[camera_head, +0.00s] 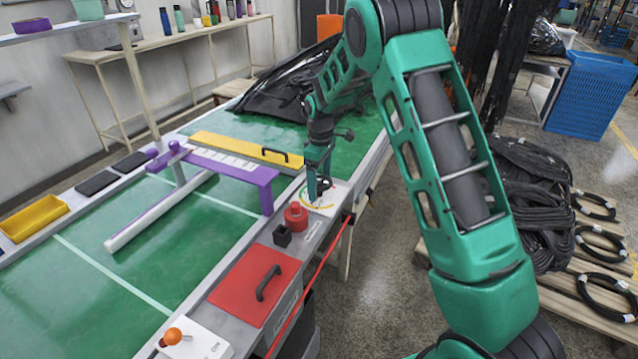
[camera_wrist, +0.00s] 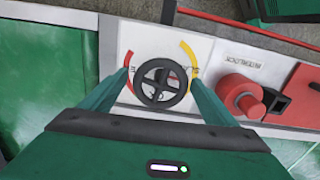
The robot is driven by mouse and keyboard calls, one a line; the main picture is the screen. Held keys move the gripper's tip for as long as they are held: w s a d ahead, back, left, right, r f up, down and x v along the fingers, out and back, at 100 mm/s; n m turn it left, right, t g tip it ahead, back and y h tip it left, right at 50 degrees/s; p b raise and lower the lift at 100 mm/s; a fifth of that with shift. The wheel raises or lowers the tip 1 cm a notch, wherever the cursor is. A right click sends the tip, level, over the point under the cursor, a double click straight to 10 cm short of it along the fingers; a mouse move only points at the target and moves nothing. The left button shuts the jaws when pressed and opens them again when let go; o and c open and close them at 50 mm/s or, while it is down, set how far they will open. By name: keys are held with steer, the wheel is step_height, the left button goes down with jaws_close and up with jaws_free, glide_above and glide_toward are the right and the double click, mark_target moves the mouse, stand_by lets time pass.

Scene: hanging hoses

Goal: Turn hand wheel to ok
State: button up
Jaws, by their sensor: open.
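The black hand wheel (camera_wrist: 161,84) with several spokes sits on a white panel (camera_wrist: 118,38) in the wrist view. A red arc (camera_wrist: 128,59) is printed left of the wheel and a yellow arc (camera_wrist: 188,52) right of it. Lettering beside the wheel is partly covered and cannot be read fully. My gripper (camera_wrist: 162,78) is open, with one finger on each side of the wheel; I cannot tell whether they touch the rim. In the head view, my gripper (camera_head: 318,180) is down at the wheel on the table's right edge, mostly hiding it.
A red round knob (camera_head: 296,214) and a small black block (camera_head: 282,236) stand close by. A red plate with a black handle (camera_head: 268,283) lies nearer. A purple rail (camera_head: 232,169) and a yellow bar (camera_head: 228,147) lie left on the green table (camera_head: 110,275).

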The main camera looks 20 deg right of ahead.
steer(key=c, duration=1.1)
steer(key=shift+o, duration=0.2)
steer(key=shift+m, duration=0.3)
steer(key=m, duration=0.3)
steer(key=shift+m, duration=0.4)
steer(key=m, duration=0.3)
steer(key=shift+m, duration=0.4)
steer(key=m, duration=0.8)
steer(key=shift+a+r, duration=0.1)
steer(key=shift+m, duration=0.4)
